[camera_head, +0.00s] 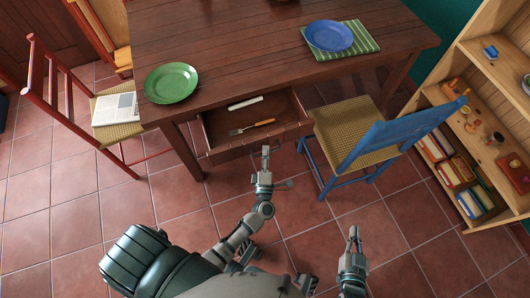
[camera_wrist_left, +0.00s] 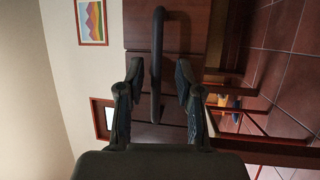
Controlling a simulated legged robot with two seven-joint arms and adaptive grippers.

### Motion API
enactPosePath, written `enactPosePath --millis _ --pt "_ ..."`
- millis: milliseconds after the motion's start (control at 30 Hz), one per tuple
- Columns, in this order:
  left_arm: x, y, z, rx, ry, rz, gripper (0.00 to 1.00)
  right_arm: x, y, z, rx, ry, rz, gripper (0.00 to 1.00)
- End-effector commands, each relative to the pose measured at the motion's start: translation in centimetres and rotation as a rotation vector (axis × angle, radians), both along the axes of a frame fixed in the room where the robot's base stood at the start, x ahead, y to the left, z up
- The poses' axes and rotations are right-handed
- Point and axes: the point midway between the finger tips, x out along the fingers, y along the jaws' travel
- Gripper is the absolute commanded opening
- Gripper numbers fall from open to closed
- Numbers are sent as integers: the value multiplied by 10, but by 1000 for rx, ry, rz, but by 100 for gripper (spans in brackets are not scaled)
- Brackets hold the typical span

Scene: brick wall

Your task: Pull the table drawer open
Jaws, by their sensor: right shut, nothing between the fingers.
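The wooden table (camera_head: 240,50) has its drawer (camera_head: 255,118) standing out from the front edge, open, with its inside showing. In the head view, my left gripper (camera_head: 265,155) is at the middle of the drawer front. In the left wrist view, the fingers of my left gripper (camera_wrist_left: 157,85) are apart, with the dark bar handle (camera_wrist_left: 157,50) between them in the picture; I see no finger clearly touching it. My right gripper (camera_head: 354,236) is shut and empty, low over the floor to the right.
A green plate (camera_head: 171,83) and a blue plate (camera_head: 330,36) are on the table.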

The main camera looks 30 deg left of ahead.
Motion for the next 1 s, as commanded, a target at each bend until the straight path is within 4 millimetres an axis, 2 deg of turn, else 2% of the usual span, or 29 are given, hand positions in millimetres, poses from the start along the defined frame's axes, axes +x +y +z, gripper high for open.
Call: enactPosePath --millis 500,700,1000 --pt "-88 -42 -20 -2 7 1 35 0 -1 0 -1 1 -2 0" --pt "-102 -49 -22 -2 5 2 35 0 -1 0 -1 1 -2 0" --pt "-103 -49 -22 -2 3 2 35 0 -1 -1 -1 1 -2 0"
